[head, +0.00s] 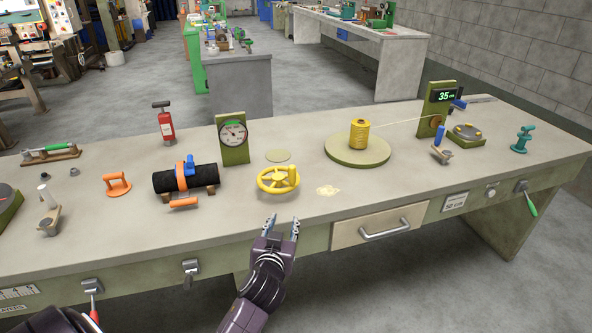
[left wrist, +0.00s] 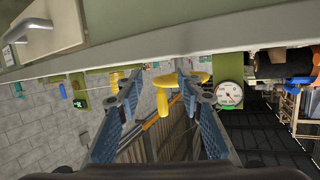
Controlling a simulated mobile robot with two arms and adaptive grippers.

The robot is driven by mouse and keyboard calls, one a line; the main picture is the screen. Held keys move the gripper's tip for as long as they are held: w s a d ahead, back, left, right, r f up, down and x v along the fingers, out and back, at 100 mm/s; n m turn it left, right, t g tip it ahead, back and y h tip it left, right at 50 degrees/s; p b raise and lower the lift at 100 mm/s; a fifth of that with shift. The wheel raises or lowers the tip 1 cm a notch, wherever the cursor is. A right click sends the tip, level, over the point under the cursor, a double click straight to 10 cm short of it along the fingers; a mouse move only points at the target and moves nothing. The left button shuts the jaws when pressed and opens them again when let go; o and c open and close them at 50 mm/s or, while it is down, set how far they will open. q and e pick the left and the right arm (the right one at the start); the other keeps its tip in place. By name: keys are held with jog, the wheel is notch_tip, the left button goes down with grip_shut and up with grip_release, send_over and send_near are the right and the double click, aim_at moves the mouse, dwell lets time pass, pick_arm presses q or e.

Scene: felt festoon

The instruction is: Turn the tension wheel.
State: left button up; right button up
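The yellow tension wheel (head: 279,180), with spokes and an upright knob, sits near the front of the bench. My left gripper (head: 281,222) is open and empty at the bench's front edge, just in front of the wheel and apart from it. In the left wrist view, which is upside down, the wheel (left wrist: 194,78) shows beyond the open fingers of the left gripper (left wrist: 155,88), its knob between the fingertips. A round dial gauge (head: 233,133) on a green plate stands behind the wheel to the left. My right gripper is not in view.
Left of the wheel, a black roll (head: 207,179) lies in a cradle with an orange clamp. Behind right, a yellow spool (head: 359,135) stands on a round green base. A post with a "35" display (head: 444,96) stands farther right. A drawer handle (head: 385,230) juts from the front.

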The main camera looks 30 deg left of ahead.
aim_at(292, 174)
pick_arm(q)
jog(key=w+a+r+t, duration=0.1)
jog(key=w+r, duration=0.1)
jog(key=w, duration=0.2)
jog(key=w+a+r+t, duration=0.1)
jog(key=w+a+r, duration=0.1)
jog(key=w+r, duration=0.1)
jog(key=w+a+r+t+p, duration=0.1)
jog(key=w+a+r, duration=0.1)
jog(key=w, duration=0.3)
jog(key=shift+w+a+r+n+y, duration=0.1)
jog(key=shift+w+r+n+y, duration=0.2)
jog(key=shift+r+y, duration=0.1)
jog(key=shift+c, duration=0.3)
grip_shut()
jog(key=shift+f, duration=0.1)
